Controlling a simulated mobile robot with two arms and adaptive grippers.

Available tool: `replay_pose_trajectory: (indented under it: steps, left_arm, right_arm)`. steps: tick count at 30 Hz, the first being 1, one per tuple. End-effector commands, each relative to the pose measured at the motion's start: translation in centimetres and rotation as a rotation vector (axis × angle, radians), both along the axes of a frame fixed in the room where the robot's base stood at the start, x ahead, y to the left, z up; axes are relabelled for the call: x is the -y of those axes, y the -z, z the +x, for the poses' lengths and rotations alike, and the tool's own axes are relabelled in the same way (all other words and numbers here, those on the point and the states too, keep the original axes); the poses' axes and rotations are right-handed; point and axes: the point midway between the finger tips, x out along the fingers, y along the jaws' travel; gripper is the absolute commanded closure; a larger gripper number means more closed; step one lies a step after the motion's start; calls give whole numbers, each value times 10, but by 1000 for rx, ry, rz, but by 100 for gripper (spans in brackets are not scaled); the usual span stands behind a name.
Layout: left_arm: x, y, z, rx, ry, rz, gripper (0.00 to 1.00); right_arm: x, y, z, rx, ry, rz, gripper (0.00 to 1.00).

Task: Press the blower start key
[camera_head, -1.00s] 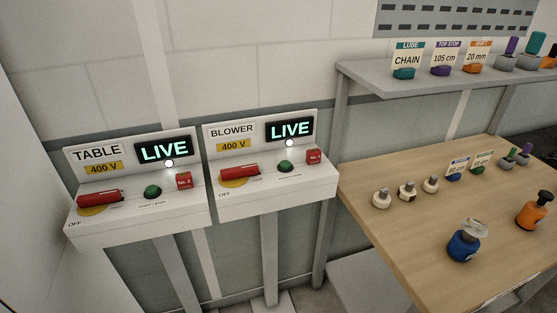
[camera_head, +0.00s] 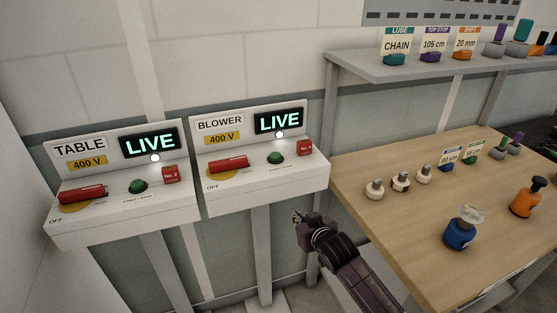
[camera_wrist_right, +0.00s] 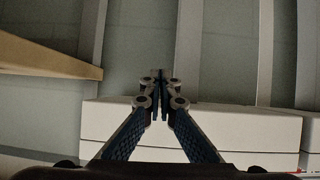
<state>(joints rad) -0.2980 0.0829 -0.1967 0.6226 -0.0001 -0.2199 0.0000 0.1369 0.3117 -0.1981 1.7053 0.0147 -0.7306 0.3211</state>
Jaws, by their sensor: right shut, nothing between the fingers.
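The blower control box (camera_head: 262,190) stands left of the table, with a BLOWER label (camera_head: 219,125), a 400 V tag and a lit LIVE sign (camera_head: 279,121). On its sloped face are a red handle (camera_head: 228,164), a green round key (camera_head: 275,157) and a small red block (camera_head: 304,147). My right gripper (camera_head: 299,217) is below and right of the box's front, apart from it. In the right wrist view its fingers (camera_wrist_right: 160,77) are shut together and empty, with a white box face behind them. My left gripper is out of view.
A similar TABLE box (camera_head: 120,215) with its own green key stands to the left. A wooden table (camera_head: 400,225) on the right carries several small parts, a blue bottle (camera_head: 460,230) and an orange one (camera_head: 527,197). A grey shelf (camera_head: 420,67) hangs above it.

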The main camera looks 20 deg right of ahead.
Motion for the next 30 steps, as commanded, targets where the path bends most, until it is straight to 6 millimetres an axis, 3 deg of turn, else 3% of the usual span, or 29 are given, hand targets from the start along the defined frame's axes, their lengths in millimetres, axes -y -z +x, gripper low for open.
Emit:
replay_pose_trajectory:
  steps: [1,3,6,10,15,25,30]
  left_arm:
    - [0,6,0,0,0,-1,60]
    - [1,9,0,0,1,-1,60]
    - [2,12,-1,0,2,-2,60]
    - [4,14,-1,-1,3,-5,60]
    - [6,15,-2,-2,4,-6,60]
    - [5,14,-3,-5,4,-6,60]
    - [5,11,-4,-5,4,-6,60]
  right_arm:
    - [-4,-45,10,73,-5,7,100]
    - [-9,-97,15,149,-9,20,100]
    - [-16,-155,13,233,-16,36,100]
    - [-22,-203,7,304,-24,50,100]
    - [-25,-223,3,335,-28,56,100]
    - [-24,-223,4,334,-28,56,100]
    - [-25,-221,18,333,-28,56,100]
